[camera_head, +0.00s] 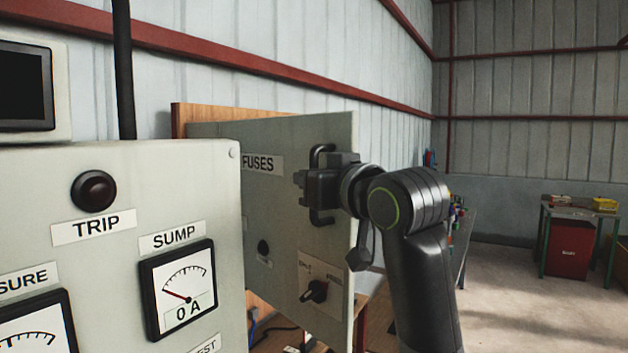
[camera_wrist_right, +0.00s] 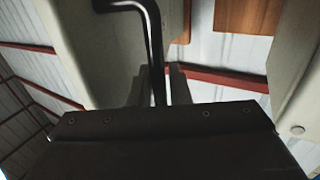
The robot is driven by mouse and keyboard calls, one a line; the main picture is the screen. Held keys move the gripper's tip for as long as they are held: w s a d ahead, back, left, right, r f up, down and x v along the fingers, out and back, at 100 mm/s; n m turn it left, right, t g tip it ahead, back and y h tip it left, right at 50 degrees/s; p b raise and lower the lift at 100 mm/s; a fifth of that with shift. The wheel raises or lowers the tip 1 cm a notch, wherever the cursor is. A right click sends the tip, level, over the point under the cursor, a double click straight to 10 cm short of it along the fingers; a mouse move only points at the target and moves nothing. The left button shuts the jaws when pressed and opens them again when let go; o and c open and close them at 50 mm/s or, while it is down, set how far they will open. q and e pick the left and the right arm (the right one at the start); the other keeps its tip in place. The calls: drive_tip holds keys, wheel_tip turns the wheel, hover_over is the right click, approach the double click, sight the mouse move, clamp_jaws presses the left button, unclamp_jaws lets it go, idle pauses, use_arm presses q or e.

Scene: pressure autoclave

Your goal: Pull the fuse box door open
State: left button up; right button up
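The fuse box door (camera_head: 285,215) is a cream panel with a FUSES label, a black knob and a rotary switch. It stands at an angle to the wooden backboard, its right edge swung out, so it looks partly open. Its black bar handle (camera_head: 320,218) is near the right edge, partly hidden by my right gripper (camera_head: 304,184). In the right wrist view the handle (camera_wrist_right: 155,45) runs between the two close-set fingers of this gripper (camera_wrist_right: 160,86), which looks shut on it. My left gripper is out of view.
A cream console (camera_head: 205,205) with gauges and a TRIP button stands close at the left, in front of the door's left side. The wooden backboard (camera_head: 190,112) is behind the door. A workbench with a red cabinet (camera_head: 568,248) stands far right; open floor lies before it.

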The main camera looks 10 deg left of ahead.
drive_tip(key=shift+s+d, duration=0.2)
drive_tip(key=shift+d, duration=0.05)
drive_tip(key=b+v, duration=0.5)
drive_tip(key=v, duration=1.1)
drive_tip(key=shift+s+d, duration=0.2)
drive_tip(key=shift+s, duration=0.1)
drive_tip(key=shift+w+f, duration=0.1)
drive_tip(key=shift+f, duration=0.05)
